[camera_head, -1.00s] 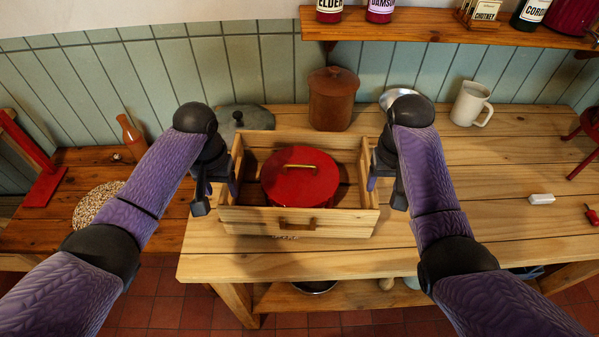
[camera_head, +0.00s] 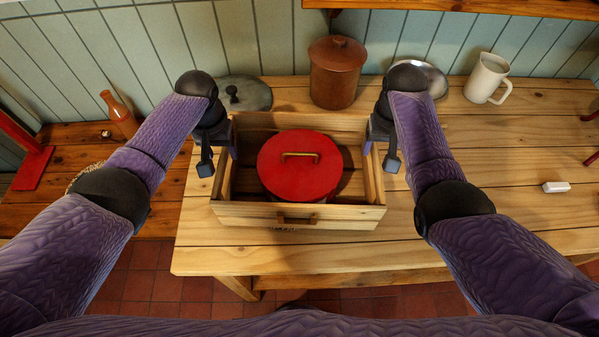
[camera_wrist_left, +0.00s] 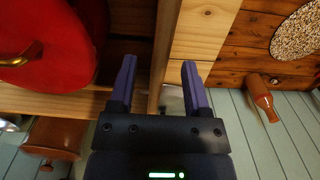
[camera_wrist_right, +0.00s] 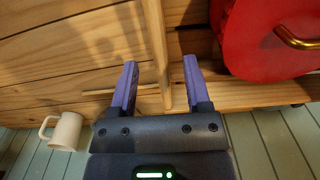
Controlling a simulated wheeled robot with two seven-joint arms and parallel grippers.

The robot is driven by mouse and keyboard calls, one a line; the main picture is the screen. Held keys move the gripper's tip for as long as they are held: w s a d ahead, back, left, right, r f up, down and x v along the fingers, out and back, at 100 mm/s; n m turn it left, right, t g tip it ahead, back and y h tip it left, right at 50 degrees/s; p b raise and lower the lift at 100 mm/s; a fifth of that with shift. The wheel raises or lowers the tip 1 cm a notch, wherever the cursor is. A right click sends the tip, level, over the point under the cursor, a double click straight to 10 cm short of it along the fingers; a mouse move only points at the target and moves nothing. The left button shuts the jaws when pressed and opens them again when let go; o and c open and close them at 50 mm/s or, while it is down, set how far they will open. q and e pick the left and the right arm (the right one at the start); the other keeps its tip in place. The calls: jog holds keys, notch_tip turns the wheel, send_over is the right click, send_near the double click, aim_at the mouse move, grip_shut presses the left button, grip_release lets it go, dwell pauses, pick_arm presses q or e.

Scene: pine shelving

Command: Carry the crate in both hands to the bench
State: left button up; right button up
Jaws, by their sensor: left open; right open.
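The open wooden crate (camera_head: 330,215) rests on a pale wooden table (camera_head: 480,225), with a red lidded pot (camera_head: 285,170) inside it. My left gripper (camera_head: 219,155) is at the crate's left wall, and my right gripper (camera_head: 380,152) is at its right wall. In the left wrist view, the open fingers (camera_wrist_left: 158,86) stand either side of the crate wall (camera_wrist_left: 167,45). In the right wrist view, the open fingers (camera_wrist_right: 160,84) likewise straddle the other wall (camera_wrist_right: 156,40). Neither gripper is closed on the wood. I cannot tell whether the pale table or the darker left surface is the bench.
A darker wooden surface (camera_head: 70,155) is at left with an orange bottle (camera_head: 119,114). Behind the crate are a grey lid (camera_head: 245,95), a brown lidded jar (camera_head: 335,75) and a metal dish (camera_head: 430,80).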

aim_at(226, 163)
pick_arm(q)
jog(key=shift+f, duration=2.4)
pick_arm(e)
jog(key=shift+f, duration=2.4)
pick_arm(q)
grip_shut()
pick_arm(e)
grip_shut()
jog(key=shift+w, duration=0.1)
